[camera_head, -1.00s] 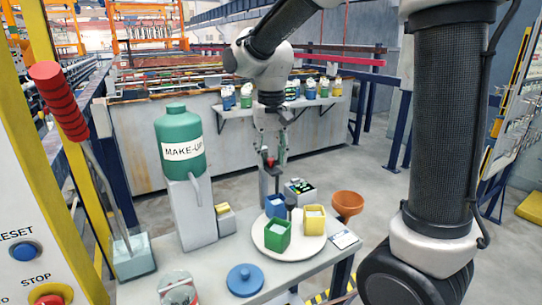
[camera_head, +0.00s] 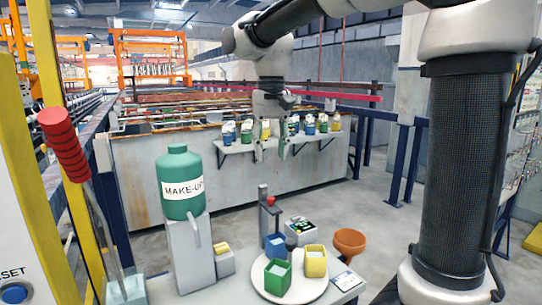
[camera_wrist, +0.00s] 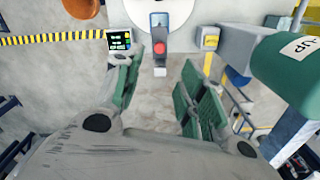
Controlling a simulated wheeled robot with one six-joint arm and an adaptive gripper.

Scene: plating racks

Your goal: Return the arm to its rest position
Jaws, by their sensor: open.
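My gripper (camera_head: 271,150) hangs from my arm with its fingers pointing down, open and empty. In the head view it appears above the grey stand with a red knob (camera_head: 270,201), apart from it. In the wrist view my gripper (camera_wrist: 165,85) shows two green-padded fingers spread apart with bare floor between them. The stand's red knob (camera_wrist: 160,48) shows beyond the fingers at the top middle. No object is between the fingers.
A green MAKE-UP bottle (camera_head: 181,180) stands on a grey block at the left. A round white plate (camera_head: 262,281) holds blue, green and yellow cups. An orange bowl (camera_head: 350,241) is to its right. A wall shelf (camera_head: 240,147) carries several small containers behind.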

